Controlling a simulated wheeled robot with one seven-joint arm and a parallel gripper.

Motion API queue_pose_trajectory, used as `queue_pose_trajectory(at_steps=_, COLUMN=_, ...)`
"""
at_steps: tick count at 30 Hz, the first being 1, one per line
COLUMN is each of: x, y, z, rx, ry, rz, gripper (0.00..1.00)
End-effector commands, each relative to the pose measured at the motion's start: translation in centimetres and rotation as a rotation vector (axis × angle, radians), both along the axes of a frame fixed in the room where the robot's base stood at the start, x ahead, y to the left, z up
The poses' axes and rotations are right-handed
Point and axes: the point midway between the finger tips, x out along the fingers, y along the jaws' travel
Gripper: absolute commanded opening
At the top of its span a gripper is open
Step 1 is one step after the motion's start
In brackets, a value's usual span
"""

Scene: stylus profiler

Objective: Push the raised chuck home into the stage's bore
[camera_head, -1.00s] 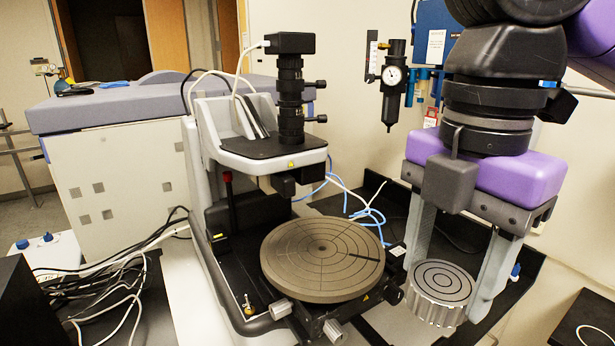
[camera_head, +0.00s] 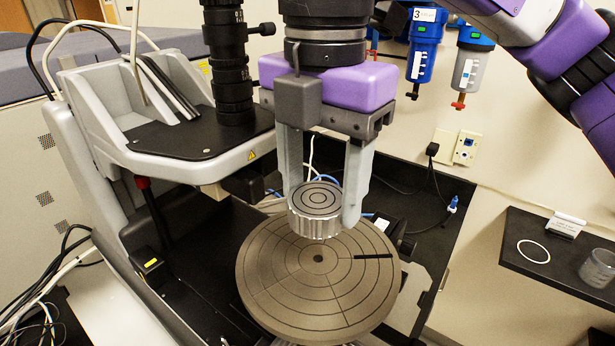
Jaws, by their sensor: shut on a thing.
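The chuck (camera_head: 315,224) is a short silver cylinder with a ridged side and dark concentric rings on its flat top. My gripper (camera_head: 322,208) points down and is shut on it, one finger on each side. The chuck looks level and appears held above the far part of the round stage (camera_head: 270,290); its exact height is unclear. The stage is a brown-grey disc with ring grooves, radial lines and one dark slot at the right. Its small dark bore (camera_head: 318,258) shows at the centre, in front of the chuck and uncovered.
The profiler's grey head (camera_head: 190,165) with a black camera column (camera_head: 229,70) stands close to the left of my gripper. A shelf (camera_head: 540,262) with a white ring and a glass beaker (camera_head: 598,268) is at the right. Loose cables lie at the lower left.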

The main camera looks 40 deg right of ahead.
Motion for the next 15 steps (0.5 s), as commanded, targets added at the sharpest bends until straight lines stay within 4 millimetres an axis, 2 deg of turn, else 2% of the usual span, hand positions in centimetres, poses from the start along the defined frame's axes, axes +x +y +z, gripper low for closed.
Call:
queue_pose_trajectory(at_steps=8, x=0.1, y=-0.2, z=0.0, rx=0.001, ry=-0.001, rz=0.001, gripper=0.00)
queue_pose_trajectory(at_steps=15, x=0.1, y=-0.3, z=-2.3, rx=0.000, ry=0.000, rz=0.001, gripper=0.00)
